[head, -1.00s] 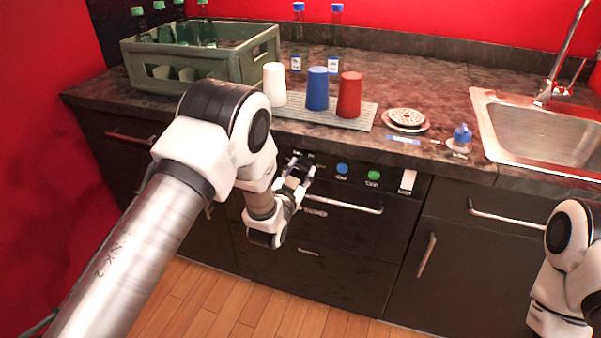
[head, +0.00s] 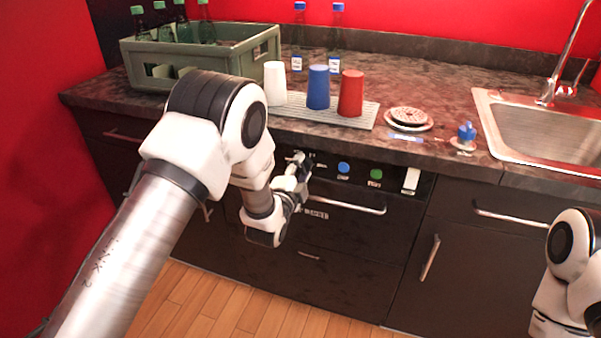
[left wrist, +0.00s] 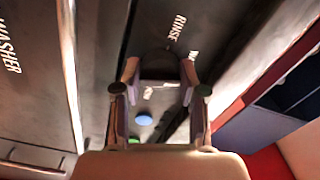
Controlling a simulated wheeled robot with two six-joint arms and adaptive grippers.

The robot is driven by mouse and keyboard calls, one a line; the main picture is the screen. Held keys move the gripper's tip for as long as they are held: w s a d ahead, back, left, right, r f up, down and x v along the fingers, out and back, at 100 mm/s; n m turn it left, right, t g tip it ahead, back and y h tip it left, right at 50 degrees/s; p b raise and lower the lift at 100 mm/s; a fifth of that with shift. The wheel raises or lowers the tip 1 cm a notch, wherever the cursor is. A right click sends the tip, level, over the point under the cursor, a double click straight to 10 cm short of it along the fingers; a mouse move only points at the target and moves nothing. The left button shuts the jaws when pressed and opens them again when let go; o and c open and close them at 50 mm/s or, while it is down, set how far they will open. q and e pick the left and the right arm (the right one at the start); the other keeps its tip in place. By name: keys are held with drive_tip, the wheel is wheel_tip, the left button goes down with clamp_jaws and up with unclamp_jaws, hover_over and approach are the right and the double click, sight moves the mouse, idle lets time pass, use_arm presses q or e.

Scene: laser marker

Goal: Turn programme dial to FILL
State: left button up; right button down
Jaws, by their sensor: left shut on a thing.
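The dark programme dial (left wrist: 160,64) is on the black control panel, under the counter's front edge. My left gripper (left wrist: 160,78) has one finger on each side of it and is shut on it. The word RINSE is readable beside the dial; another label is partly hidden and I see no readable FILL. In the head view my left gripper (head: 300,161) is at the panel's left end and covers the dial. My right gripper is out of the picture; only part of that arm shows at the right edge.
A blue button (head: 343,167), a green button (head: 376,174) and a white switch (head: 411,180) lie right of the dial. A bar handle (head: 345,207) runs below. Cups, a green bottle crate (head: 235,60) and a sink (head: 540,130) are on the counter above.

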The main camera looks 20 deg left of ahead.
use_arm(q)
drive_tip(key=m+b, duration=0.1)
drive_tip(key=m, duration=0.3)
drive_tip(key=shift+m, duration=0.3)
drive_tip(key=m+b, duration=0.1)
drive_tip(key=m, duration=0.3)
drive_tip(key=shift+m, duration=0.4)
drive_tip(key=o, duration=1.2)
drive_tip(key=shift+d, duration=0.1)
drive_tip(key=shift+c, duration=0.2)
drive_tip(key=s, duration=1.2)
drive_tip(key=shift+a, duration=0.25)
